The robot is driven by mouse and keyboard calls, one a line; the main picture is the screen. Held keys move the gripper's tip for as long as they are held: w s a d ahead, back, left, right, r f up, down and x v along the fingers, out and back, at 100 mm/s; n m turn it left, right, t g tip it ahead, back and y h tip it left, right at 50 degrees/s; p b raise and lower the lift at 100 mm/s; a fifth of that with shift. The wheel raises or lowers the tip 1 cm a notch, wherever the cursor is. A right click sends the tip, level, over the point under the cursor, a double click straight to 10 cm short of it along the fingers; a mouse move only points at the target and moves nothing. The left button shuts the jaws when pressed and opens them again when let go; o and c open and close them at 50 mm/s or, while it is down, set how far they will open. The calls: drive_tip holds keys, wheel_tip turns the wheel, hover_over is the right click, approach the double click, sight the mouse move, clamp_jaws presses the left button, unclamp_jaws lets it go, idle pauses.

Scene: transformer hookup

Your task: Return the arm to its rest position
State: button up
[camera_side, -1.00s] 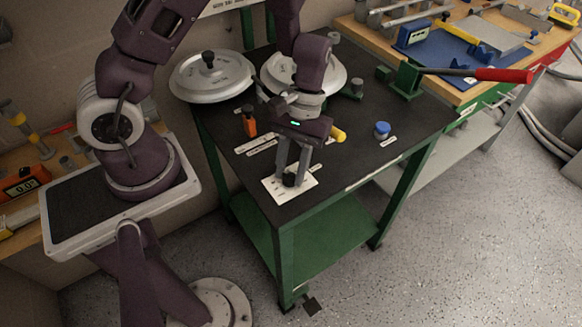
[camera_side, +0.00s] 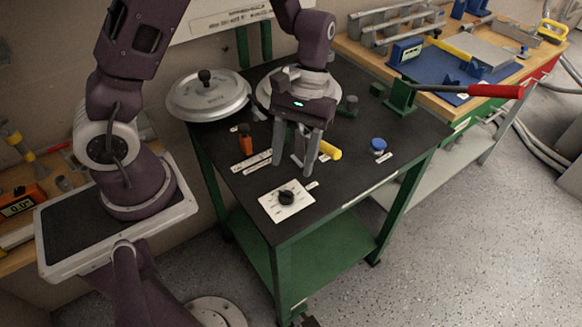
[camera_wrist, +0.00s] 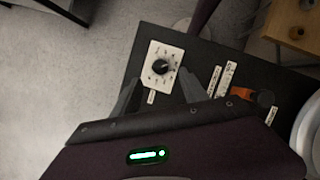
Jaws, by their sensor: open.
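My gripper (camera_side: 292,172) is open and empty above the black tabletop (camera_side: 345,165). Its two fingers point down, apart from each other. The white dial plate with its black knob (camera_side: 287,198) lies at the table's front corner, a little nearer the front than the fingers. In the wrist view the same dial plate (camera_wrist: 160,68) shows beyond the open fingers (camera_wrist: 158,92), with nothing between them.
An orange plug (camera_side: 246,140), a yellow piece (camera_side: 329,150) and a blue knob (camera_side: 378,145) stand on the table. Round grey pans (camera_side: 208,97) are at the back. A lever with a red handle (camera_side: 495,91) reaches out at the right. The air above the table's front is free.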

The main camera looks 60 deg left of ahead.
drive_tip(key=s+r+m+t, duration=0.3)
drive_tip(key=s+r+t, duration=0.1)
drive_tip(key=r, duration=1)
drive_tip(key=s+a+r+m+t+y, duration=0.2)
drive_tip(key=s+r+t, duration=0.3)
drive_tip(key=s, duration=0.3)
drive_tip(key=shift+s+r+m, duration=0.25)
drive_tip(key=shift+s+m, duration=0.15)
drive_tip(key=shift+m, duration=0.1)
